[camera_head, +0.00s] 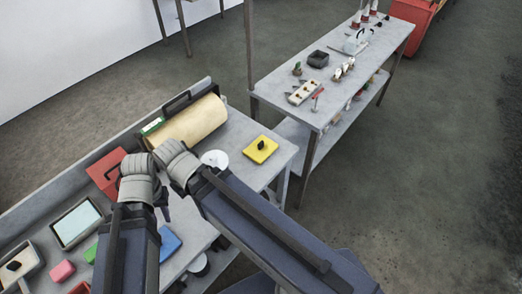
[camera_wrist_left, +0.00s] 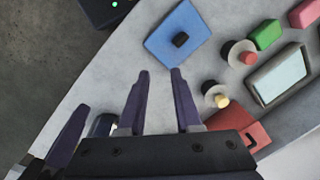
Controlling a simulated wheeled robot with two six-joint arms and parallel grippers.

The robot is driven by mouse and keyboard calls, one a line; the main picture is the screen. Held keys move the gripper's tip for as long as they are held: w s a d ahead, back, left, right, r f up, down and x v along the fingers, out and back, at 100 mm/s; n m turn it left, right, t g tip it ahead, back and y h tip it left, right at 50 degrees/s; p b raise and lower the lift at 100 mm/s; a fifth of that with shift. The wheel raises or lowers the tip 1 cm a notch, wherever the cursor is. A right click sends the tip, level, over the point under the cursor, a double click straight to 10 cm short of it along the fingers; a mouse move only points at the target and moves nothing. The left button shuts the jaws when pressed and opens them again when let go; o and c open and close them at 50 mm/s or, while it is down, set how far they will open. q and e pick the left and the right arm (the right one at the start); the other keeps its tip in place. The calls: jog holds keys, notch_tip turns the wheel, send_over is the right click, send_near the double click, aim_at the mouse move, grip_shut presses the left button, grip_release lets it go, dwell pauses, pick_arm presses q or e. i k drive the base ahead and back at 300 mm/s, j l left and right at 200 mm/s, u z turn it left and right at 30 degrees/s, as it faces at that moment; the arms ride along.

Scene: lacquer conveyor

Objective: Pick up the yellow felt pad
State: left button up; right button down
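The yellow felt pad (camera_head: 260,149) lies flat near the right end of the near workbench in the head view, with a small black knob on top. It is not in the left wrist view. My left gripper (camera_head: 164,210) is over the middle of the bench, left of and nearer than the pad, and partly hidden by my arms. In the left wrist view its two fingers (camera_wrist_left: 160,72) stand apart with nothing between them. My right wrist is beside the left one; its fingers are hidden in the head view. A third dark finger-like part shows at lower left in the wrist view.
A blue pad (camera_wrist_left: 180,38) with a black knob lies on the bench ahead of my left fingers. A beige roll (camera_head: 190,122), a white disc (camera_head: 215,158) and a red box (camera_head: 106,172) are nearby. A second table (camera_head: 335,75) stands behind at right.

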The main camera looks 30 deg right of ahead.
aim_at(262, 148)
jog(key=k+l+z, duration=0.25)
jog(key=l, duration=0.15)
jog(key=k+l+z, duration=0.1)
jog(key=l+z, duration=0.2)
jog(key=k+l+z, duration=0.1)
jog(key=l+z, duration=0.15)
jog(key=l, duration=0.3)
jog(key=k+l+z, duration=0.1)
jog(key=l+z, duration=0.2)
jog(key=l, duration=0.15)
